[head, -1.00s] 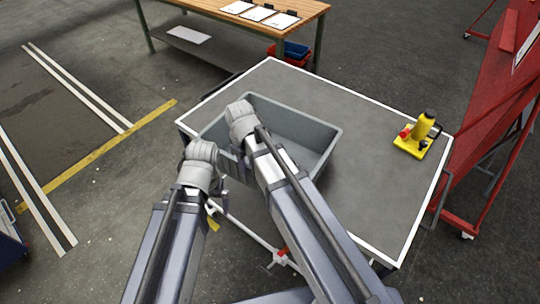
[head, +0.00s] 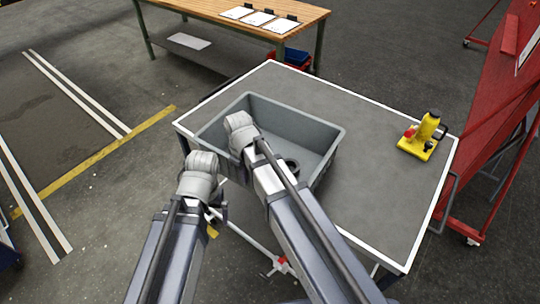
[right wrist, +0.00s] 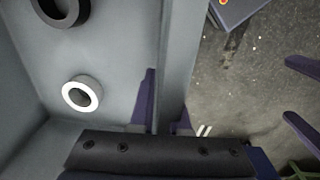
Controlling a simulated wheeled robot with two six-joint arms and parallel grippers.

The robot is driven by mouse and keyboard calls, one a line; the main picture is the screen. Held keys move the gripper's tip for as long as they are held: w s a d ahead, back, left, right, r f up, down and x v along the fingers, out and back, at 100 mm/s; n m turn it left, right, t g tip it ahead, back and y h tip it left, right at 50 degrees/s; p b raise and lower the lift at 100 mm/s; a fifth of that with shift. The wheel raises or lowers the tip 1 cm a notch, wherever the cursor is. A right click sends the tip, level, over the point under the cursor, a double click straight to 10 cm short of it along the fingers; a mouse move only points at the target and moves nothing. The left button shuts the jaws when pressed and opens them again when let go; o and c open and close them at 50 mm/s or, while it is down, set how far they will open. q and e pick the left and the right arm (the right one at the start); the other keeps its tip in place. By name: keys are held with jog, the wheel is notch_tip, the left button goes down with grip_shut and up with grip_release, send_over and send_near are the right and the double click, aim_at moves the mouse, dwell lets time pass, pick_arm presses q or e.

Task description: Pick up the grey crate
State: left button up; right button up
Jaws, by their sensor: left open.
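The grey crate (head: 300,118) stands on the cart's grey top, near its left corner, and is open upward. My right arm reaches over the crate's near side and hides part of it. In the right wrist view the right gripper (right wrist: 167,120) has one finger inside and one outside the crate wall (right wrist: 175,45), close against it. My left gripper (head: 218,207) is beside the crate's near left side, apart from it; its two parted fingers appear at the right of the right wrist view (right wrist: 302,98).
Dark ring parts (head: 292,163) lie in the crate; one has a bright face (right wrist: 82,94). A yellow jack (head: 423,135) stands at the cart top's right (head: 385,190). A wooden table (head: 215,10) is behind, a red rack (head: 495,110) at right.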

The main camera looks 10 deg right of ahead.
grip_shut()
dwell(1.1)
jog(key=shift+r, duration=0.1)
notch_tip(320, 180, up, 10)
jog(key=p, duration=1)
jog(key=shift+f, duration=0.2)
